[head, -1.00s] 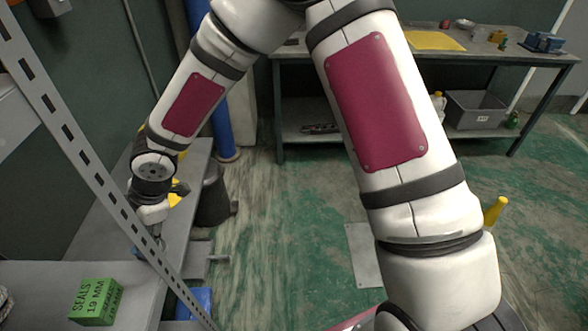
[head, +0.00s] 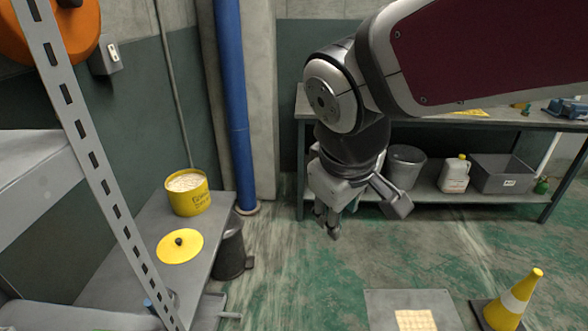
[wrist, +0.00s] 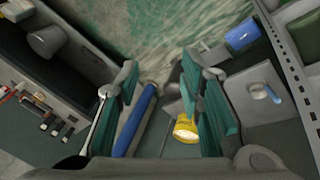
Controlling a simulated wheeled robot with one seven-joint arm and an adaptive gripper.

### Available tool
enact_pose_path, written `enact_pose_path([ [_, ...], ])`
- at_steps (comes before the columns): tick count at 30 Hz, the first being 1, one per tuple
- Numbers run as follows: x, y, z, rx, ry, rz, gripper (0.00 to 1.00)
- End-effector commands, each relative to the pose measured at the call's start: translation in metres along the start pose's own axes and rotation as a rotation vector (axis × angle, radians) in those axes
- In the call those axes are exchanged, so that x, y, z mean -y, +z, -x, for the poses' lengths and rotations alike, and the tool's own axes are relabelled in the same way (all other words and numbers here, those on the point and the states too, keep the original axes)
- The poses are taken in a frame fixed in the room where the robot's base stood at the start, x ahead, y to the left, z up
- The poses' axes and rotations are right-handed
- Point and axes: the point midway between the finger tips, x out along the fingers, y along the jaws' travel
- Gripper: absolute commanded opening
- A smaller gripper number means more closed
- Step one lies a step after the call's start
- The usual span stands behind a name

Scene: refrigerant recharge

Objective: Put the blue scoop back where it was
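The blue scoop (wrist: 262,92) lies on a grey surface at the right of the wrist view. A small blue piece (head: 149,305), apparently the scoop, shows partly hidden beside the shelf post in the head view. A yellow tub (head: 188,192) with pale contents stands open on the left bench; it also shows in the wrist view (wrist: 186,130). Its yellow lid (head: 180,246) lies flat in front of it. My gripper (head: 328,222) hangs above the floor, right of the bench and well away from the scoop. Its fingers (wrist: 160,90) are spread, with nothing visibly held.
A slotted metal post (head: 100,165) stands at the near left. A blue pipe (head: 233,100) and a dark bin (head: 230,250) are beside the bench. A yellow cone (head: 510,300) stands at lower right. A workbench (head: 450,122) spans the back; open floor lies between.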

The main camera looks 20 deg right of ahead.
Motion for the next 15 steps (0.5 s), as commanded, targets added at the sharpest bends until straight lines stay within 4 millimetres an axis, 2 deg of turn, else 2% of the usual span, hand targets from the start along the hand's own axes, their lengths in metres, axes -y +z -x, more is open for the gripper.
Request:
enact_pose_path([
  [1,-0.002,0.016,0.012,-0.015,-0.012,-0.082,0.34],
  [3,0.0,0.036,0.023,-0.026,-0.043,-0.19,0.34],
  [6,0.006,0.059,0.035,-0.044,-0.093,-0.314,0.34],
  [10,0.014,0.077,0.043,-0.06,-0.147,-0.414,0.34],
  [15,0.019,0.084,0.046,-0.067,-0.175,-0.457,0.34],
])
